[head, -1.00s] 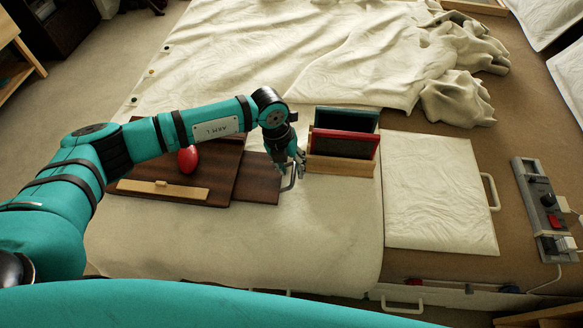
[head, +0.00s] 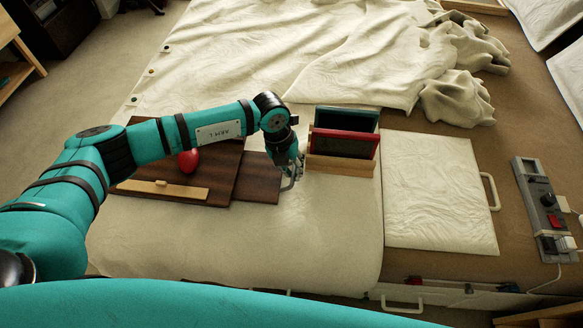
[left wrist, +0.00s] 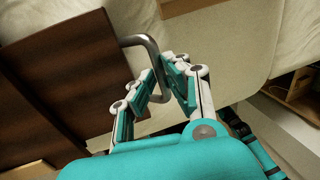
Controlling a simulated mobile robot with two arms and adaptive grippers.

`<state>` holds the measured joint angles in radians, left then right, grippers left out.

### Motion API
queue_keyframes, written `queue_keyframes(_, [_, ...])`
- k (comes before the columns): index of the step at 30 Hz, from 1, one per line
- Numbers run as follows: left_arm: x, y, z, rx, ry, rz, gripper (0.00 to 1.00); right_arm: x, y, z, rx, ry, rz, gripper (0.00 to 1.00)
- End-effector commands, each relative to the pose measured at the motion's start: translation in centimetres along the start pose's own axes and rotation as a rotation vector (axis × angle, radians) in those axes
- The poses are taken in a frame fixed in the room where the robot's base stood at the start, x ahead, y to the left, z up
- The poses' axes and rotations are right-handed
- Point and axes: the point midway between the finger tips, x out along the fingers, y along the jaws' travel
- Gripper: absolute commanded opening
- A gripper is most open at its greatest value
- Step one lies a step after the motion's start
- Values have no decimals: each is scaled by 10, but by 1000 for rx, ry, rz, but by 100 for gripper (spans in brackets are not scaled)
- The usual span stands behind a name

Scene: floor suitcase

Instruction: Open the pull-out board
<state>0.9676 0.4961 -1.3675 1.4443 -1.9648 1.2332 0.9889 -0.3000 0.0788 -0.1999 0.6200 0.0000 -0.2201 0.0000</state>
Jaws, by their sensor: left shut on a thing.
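The pull-out board (head: 258,180) is a dark brown panel that sticks out a little from the right side of a larger dark wooden board (head: 222,160), flat on the pale cover. A grey bent metal handle (left wrist: 150,42) stands at its outer edge; the board (left wrist: 62,75) fills the left of the left wrist view. My left gripper (head: 292,178) is at this handle, its fingers (left wrist: 164,82) shut around the bar. The fingers partly hide the handle. My right gripper is not in view.
A red egg-shaped thing (head: 188,161) and a light wooden strip (head: 162,190) are on the larger board. A wooden stand (head: 340,166) with red and green framed panels is close right of my gripper. Pale cover (head: 320,230) is clear in front of the stand.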

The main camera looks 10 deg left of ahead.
Motion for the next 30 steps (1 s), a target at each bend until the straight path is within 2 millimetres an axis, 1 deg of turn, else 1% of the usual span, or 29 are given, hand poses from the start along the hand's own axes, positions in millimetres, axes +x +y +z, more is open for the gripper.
queue_keyframes(5, [1, -4, 0, 2, -1, -1, 0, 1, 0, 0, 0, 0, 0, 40])
queue_keyframes(10, [5, -24, 1, 2, -2, -3, 0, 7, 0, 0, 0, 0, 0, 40])
queue_keyframes(17, [4, -26, 0, 2, -2, -4, 0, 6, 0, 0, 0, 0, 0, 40])
queue_keyframes(18, [4, -26, 0, 2, -2, -4, 13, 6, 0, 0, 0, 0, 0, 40])
queue_keyframes(23, [4, -26, 0, 2, -2, -4, 34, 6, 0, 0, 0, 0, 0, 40])
queue_keyframes(30, [4, -25, 0, 1, -1, -1, 34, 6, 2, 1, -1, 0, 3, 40])
